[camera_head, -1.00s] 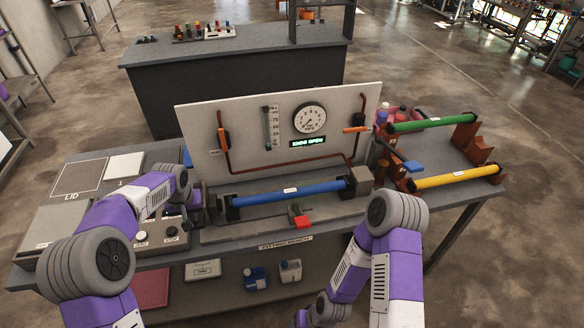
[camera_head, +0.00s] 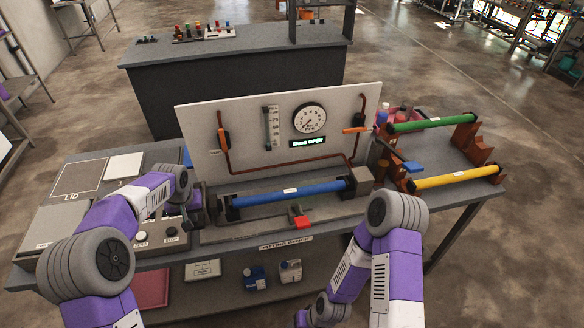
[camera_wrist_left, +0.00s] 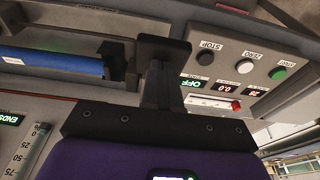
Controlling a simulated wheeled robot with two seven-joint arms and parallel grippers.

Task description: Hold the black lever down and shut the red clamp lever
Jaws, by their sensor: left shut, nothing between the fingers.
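The red clamp lever (camera_head: 302,222) sits at the front of the bench fixture, below the blue tube (camera_head: 290,193), with its red end pointing toward me. My left gripper (camera_head: 188,221) is shut and empty at the left end of the fixture, left of the blue tube. In the left wrist view the shut fingers (camera_wrist_left: 162,82) reach a dark flat piece at their tips. I cannot tell whether this is the black lever or part of the fingers. The black lever is not clearly distinguishable in the head view. My right gripper is out of view; only its arm shows.
A backboard (camera_head: 250,120) with a gauge (camera_head: 309,119) and an "ENDS OPEN" display stands behind the tube. Green (camera_head: 435,122) and yellow (camera_head: 455,176) tubes lie on racks at right. A control box with a STOP button (camera_wrist_left: 207,59) is beside the left gripper.

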